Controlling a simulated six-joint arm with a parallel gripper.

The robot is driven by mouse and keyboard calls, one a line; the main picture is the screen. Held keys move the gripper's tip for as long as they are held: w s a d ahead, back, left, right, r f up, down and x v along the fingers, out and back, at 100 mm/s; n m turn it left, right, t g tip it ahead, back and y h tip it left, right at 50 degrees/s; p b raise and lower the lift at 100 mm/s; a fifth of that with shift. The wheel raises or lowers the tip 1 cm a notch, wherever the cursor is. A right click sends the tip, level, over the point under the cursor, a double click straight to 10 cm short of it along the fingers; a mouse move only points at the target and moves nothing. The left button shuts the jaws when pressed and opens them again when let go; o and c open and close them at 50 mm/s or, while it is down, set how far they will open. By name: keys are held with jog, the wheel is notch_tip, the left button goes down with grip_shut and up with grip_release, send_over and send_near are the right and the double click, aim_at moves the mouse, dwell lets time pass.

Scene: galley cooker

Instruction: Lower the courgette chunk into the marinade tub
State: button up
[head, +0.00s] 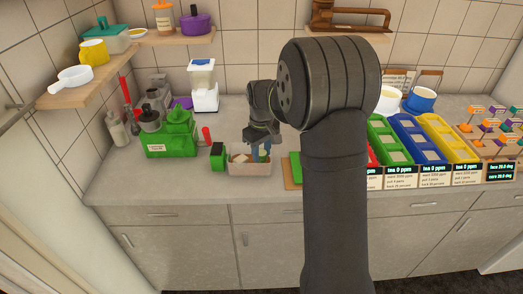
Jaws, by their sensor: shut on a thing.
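The tub (246,171), pale pinkish with an open top, stands near the front of the counter left of my arm. Pale and brownish bits show inside it. My gripper (261,153) points down over the right half of the tub, its fingertips near rim height. It is shut on a small green piece (263,159), which looks like the courgette chunk. The chunk is at or just inside the tub's opening; I cannot tell whether it touches the contents. The fingers hide part of it.
A green box (217,157) stands close to the tub's left, with a larger green caddy (170,139) further left. A green board (294,168) lies to the right, partly behind my arm. Coloured trays (408,141) and a white appliance (203,87) stand further off.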

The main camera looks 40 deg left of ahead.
aim_at(261, 153)
jog(key=shift+f, duration=0.15)
jog(key=o, duration=1)
jog(key=shift+o, duration=0.2)
notch_tip(261, 153, up, 17)
jog(key=shift+r, duration=0.2)
notch_tip(261, 153, down, 17)
jog(key=shift+f, duration=0.2)
dwell(0.4)
